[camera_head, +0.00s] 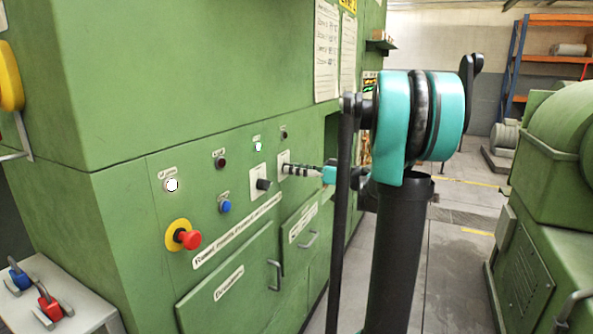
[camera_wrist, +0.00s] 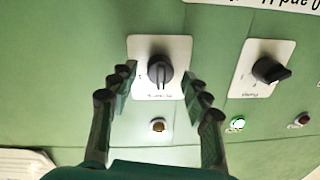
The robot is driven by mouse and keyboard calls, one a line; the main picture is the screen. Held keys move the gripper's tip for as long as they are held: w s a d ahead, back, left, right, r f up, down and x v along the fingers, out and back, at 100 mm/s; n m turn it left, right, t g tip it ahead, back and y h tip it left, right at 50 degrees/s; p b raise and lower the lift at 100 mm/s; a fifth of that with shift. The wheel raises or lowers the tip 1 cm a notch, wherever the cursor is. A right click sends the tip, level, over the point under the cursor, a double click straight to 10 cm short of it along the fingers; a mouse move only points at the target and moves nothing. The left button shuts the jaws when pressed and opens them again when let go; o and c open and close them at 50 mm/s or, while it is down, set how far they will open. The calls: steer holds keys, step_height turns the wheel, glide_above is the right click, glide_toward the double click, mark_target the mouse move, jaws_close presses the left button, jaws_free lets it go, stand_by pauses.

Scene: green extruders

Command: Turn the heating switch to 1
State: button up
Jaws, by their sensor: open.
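A black rotary switch (camera_wrist: 160,71) on a white plate sits straight ahead in the wrist view, with its grip standing vertical in the picture. My gripper (camera_wrist: 159,78) is open, with one finger on each side of the knob; contact cannot be told. In the head view my gripper (camera_head: 301,170) points left at the panel. A second rotary switch (camera_wrist: 272,70) has a slanted grip; it also shows in the head view (camera_head: 263,184). The plate lettering is too small to read.
The green panel also carries a red emergency button (camera_head: 188,239), a blue button (camera_head: 225,206), a white lamp (camera_head: 171,185) and a lit green lamp (camera_head: 258,147). Cabinet doors with handles (camera_head: 275,275) lie below. Another green machine (camera_head: 545,190) stands right, across open floor.

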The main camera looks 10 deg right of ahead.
jaws_close()
steer(key=shift+m, duration=0.4)
steer(key=m, duration=1.1)
steer(key=shift+f+t, duration=0.15)
steer(key=shift+t, duration=0.25)
steer(key=shift+m, duration=0.4)
jaws_free()
